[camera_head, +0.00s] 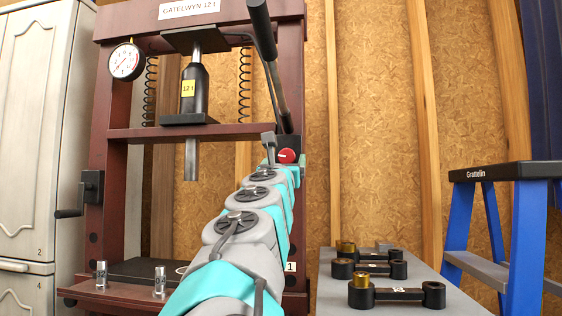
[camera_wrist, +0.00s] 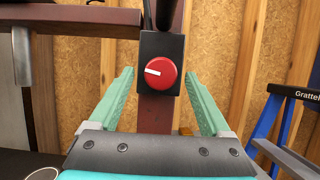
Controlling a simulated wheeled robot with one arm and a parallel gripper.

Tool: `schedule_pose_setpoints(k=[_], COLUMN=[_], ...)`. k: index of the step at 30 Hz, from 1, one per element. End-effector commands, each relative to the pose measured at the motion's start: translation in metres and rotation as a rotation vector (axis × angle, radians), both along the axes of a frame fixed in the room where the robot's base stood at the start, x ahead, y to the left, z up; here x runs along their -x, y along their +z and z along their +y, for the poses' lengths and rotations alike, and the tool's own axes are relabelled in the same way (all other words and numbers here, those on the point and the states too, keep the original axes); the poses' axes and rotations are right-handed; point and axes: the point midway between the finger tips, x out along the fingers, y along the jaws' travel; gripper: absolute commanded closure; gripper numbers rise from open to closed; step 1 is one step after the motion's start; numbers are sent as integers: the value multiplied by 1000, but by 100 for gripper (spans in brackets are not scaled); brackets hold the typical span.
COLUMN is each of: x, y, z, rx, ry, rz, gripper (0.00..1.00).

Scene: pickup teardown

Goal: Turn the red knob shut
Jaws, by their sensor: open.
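The red knob (camera_wrist: 160,73) is round with a white pointer line, which points left and slightly up. It sits on a black plate (camera_wrist: 174,47) on the right post of the dark red press. In the head view the knob (camera_head: 287,156) shows just beyond the end of my arm. My gripper (camera_wrist: 163,100) is open and empty, with one pale green finger on each side of the knob in the wrist view. Both fingers stand clear of the knob with a wide gap on each side. I cannot tell how far the knob is from the fingertips.
The press frame (camera_head: 200,133) carries a bottle jack (camera_head: 194,88), a gauge (camera_head: 127,61) and a long handle rising above the knob. At right are a grey bench (camera_head: 336,297) with black metal parts and a blue stepladder (camera_head: 525,240). A pale cabinet (camera_head: 33,130) stands at left.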

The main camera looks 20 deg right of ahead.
Motion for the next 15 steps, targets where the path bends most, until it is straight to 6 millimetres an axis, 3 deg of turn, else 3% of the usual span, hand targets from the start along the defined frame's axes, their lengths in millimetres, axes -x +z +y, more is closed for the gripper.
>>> schedule_pose_setpoints(k=[6, 15], x=[0, 0], y=[0, 0], z=[-1, -1], rx=[0, -1], ry=[0, 0], rz=[0, 0], gripper=[18, 52])
